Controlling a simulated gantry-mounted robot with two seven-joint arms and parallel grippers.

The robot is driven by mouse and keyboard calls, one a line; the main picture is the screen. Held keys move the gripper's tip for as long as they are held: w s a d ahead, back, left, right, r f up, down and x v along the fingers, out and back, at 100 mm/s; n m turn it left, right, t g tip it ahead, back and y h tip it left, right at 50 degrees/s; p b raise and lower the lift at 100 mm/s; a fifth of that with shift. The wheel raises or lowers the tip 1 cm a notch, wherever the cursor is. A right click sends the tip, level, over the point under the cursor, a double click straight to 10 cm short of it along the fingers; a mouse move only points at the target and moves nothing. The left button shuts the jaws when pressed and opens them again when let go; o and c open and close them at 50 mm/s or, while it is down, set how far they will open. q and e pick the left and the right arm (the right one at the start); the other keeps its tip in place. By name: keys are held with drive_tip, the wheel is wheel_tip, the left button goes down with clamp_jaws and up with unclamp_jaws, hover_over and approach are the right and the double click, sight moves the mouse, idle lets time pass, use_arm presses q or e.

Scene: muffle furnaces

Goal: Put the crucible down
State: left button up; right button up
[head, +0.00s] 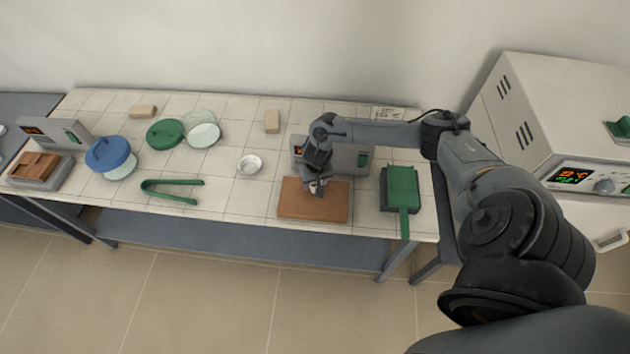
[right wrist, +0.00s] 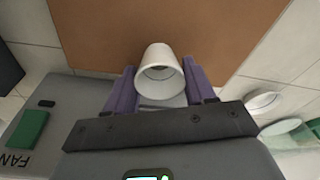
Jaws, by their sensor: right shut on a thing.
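A small white crucible (right wrist: 158,62) sits between the two purple fingers of my right gripper (right wrist: 160,92) in the right wrist view. The fingers are shut on it, and its open mouth faces the camera. Behind it is a flat brown board (right wrist: 215,30). In the head view my right gripper (head: 316,188) points down over the board (head: 290,207), and the crucible is mostly hidden by it. I cannot tell whether the crucible touches the board. My left gripper is not in view.
A grey box (head: 345,160) marked FAN stands just behind the board. A green-topped block (head: 401,186) with a handle lies right of it. Left are a white dish (head: 249,164), green tongs (head: 170,199) and lids. A furnace (head: 560,125) stands at far right.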

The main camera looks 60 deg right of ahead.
drive_tip(key=o, duration=1.1)
drive_tip(key=shift+c, duration=0.2)
drive_tip(key=shift+r, duration=0.55)
wheel_tip(320, 180, up, 10)
drive_tip(key=s+a+p, duration=0.1)
drive_tip(key=p, duration=0.1)
drive_tip(key=a+f+n+t+y, duration=0.1)
drive_tip(key=a+n+t, duration=0.15)
drive_tip(key=a, duration=0.65)
drive_tip(key=w+a+f+n+t+y, duration=0.1)
drive_tip(key=a+n, duration=0.2)
drive_tip(key=a, duration=0.5)
drive_tip(key=a+f+n+t+y, duration=0.1)
drive_tip(key=a+n, duration=0.2)
drive_tip(key=a, duration=0.6)
drive_tip(key=s+a+r+n+h, duration=0.1)
drive_tip(key=s+a+r+n, duration=0.1)
drive_tip(key=s+a+r, duration=0.2)
drive_tip(key=s+d+r+g, duration=0.2)
drive_tip(key=s, duration=0.8)
drive_tip(key=shift+s+d+n+h, duration=0.15)
drive_tip(key=shift+d+n+h, duration=0.1)
drive_tip(key=shift+n+h, duration=0.1)
